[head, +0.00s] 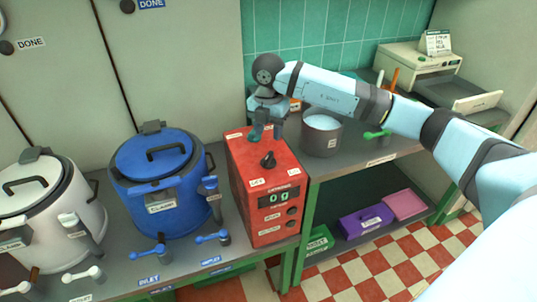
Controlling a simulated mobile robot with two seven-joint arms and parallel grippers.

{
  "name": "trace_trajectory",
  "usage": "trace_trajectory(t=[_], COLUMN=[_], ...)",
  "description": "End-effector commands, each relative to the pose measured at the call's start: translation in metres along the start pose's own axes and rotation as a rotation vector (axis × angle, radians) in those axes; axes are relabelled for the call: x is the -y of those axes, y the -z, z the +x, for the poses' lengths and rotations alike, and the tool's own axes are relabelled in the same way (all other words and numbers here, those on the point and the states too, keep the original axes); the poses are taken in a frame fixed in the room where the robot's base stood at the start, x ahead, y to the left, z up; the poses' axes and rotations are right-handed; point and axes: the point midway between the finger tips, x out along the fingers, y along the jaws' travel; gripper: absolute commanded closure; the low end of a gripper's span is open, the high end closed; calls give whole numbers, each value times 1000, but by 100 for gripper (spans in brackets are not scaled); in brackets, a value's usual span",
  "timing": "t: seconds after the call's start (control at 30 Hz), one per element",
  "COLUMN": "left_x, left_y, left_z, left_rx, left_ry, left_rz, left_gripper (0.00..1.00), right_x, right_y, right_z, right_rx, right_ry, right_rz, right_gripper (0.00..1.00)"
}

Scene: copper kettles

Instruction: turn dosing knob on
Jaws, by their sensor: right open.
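The red dosing unit (264,190) stands on the counter at the middle of the head view. A black dosing knob (268,160) sits on its sloped top, between small white labels. A dark display (279,196) on its front shows what looks like "0 g". My right gripper (266,132) is open and points down over the back part of the unit, just behind the knob in the picture. No object shows between its fingers, and it seems apart from the knob. My left gripper is not in view.
A grey pot (321,133) stands to the right, below my right arm. A tiled wall (330,30) closes the back.

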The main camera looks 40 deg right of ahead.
Motion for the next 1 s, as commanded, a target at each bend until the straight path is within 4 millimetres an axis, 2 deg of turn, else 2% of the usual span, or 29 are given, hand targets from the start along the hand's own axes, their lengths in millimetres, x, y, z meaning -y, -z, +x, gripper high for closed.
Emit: trace_trajectory(t=[0.03, 0.2, 0.4, 0.57, 0.83, 0.87, 1.0], left_x=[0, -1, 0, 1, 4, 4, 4], left_y=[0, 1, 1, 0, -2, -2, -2], left_z=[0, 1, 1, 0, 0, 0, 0], left_rx=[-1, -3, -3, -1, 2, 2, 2], left_ry=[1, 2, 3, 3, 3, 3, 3], left_rz=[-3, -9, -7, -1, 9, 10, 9], left_gripper=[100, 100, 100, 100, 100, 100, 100], right_x=[0, 0, 0, 0, -1, -1, -1], right_y=[0, 1, 1, 1, 1, 1, 1], right_z=[13, 48, 75, 85, 86, 86, 86], right_rx=[-2, -2, -2, -2, -2, -2, -2], right_ry=[3, 2, -1, -2, -2, -2, -2], right_rz=[0, -2, -2, -2, -3, -3, -3], right_gripper=[57, 57, 57, 57, 57, 62, 94])
